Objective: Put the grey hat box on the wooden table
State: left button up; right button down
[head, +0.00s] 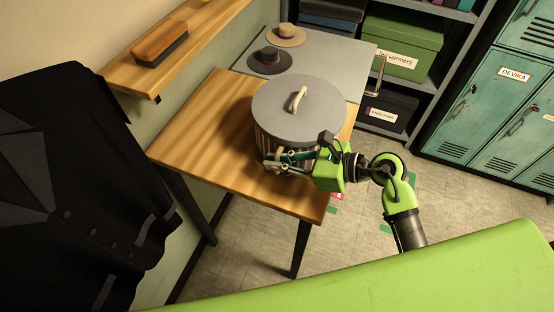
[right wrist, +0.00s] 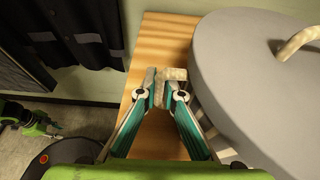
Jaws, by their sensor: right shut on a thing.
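The grey hat box (head: 270,105) has a round lid with a cream handle on top and a striped side. It appears upright over the right part of the wooden table (head: 200,140); I cannot tell if its base touches the top. My right gripper (head: 276,161) is at its near side, shut on a cream side handle of the box. The right wrist view shows the fingers (right wrist: 166,88) closed on that cream piece (right wrist: 173,73), beside the grey lid (right wrist: 250,80). My left gripper (right wrist: 52,129) shows small at the left of the right wrist view, its fingers unclear.
A grey table (head: 335,62) behind holds a beige hat (head: 287,35) and a dark hat (head: 270,61). The wooden table's left part is bare.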

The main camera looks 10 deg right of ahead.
jog(key=shift+f, duration=0.2)
jog(key=c, duration=2.1)
grip_release()
jog(key=shift+s+f, duration=0.1)
jog(key=shift+f, duration=0.05)
jog(key=v, duration=1.2)
